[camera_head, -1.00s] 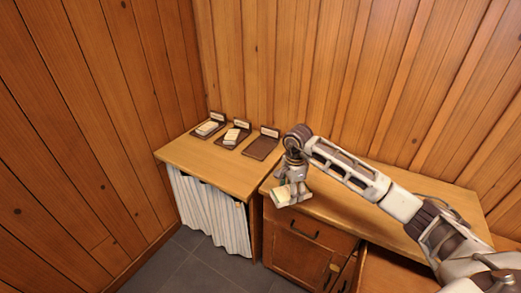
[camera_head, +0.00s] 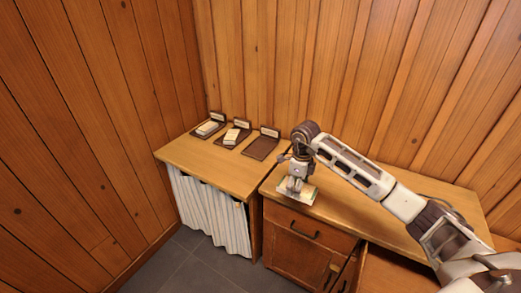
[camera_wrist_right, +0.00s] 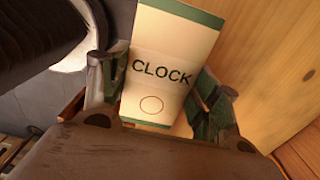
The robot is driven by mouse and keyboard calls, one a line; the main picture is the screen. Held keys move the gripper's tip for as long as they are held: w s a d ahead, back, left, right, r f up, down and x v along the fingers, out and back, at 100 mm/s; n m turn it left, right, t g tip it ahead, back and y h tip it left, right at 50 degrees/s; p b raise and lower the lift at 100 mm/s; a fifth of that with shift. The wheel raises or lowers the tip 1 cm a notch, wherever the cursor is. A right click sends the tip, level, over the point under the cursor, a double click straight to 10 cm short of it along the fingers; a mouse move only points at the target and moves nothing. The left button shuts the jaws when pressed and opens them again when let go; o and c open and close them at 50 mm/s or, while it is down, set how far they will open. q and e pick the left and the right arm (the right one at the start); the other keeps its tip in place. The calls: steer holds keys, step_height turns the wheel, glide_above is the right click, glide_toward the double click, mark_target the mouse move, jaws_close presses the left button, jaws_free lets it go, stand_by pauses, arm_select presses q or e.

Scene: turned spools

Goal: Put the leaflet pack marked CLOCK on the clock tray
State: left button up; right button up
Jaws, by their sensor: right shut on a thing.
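The leaflet pack marked CLOCK (camera_wrist_right: 160,75) is white with green ends and fills the middle of the right wrist view. My right gripper (camera_head: 296,184) is shut on it, with a finger on each side. In the head view the pack (camera_head: 308,195) shows below the fingers, over the front left part of the right desk; I cannot tell whether it touches the desk. Three dark trays with small upright signs stand on the left table. The right tray (camera_head: 260,148) is empty. The signs are too small to read, so I cannot tell which is the clock tray.
Pale packs lie on the left tray (camera_head: 207,128) and the middle tray (camera_head: 231,136). The front of the left table (camera_head: 215,165) is clear; a white curtain hangs below it. Wood-panelled walls close the back and left.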

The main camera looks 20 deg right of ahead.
steer(key=m, duration=0.2)
steer(key=shift+d+m, duration=0.25)
steer(key=shift+m, duration=0.05)
steer(key=m, duration=0.5)
steer(key=shift+s+d, duration=0.15)
steer(key=shift+d, duration=0.05)
steer(key=m, duration=0.3)
arm_select(q)
steer(key=shift+w+d+t+h, duration=0.2)
steer(key=shift+w+t, duration=0.4)
steer(key=shift+w, duration=0.35)
steer(key=shift+w+d+t+h, duration=0.1)
steer(key=shift+w+d+t, duration=0.1)
steer(key=shift+w+t, duration=0.6)
arm_select(e)
steer(key=shift+m, duration=1)
arm_select(q)
steer(key=shift+w, duration=0.15)
arm_select(e)
steer(key=shift+m, duration=0.5)
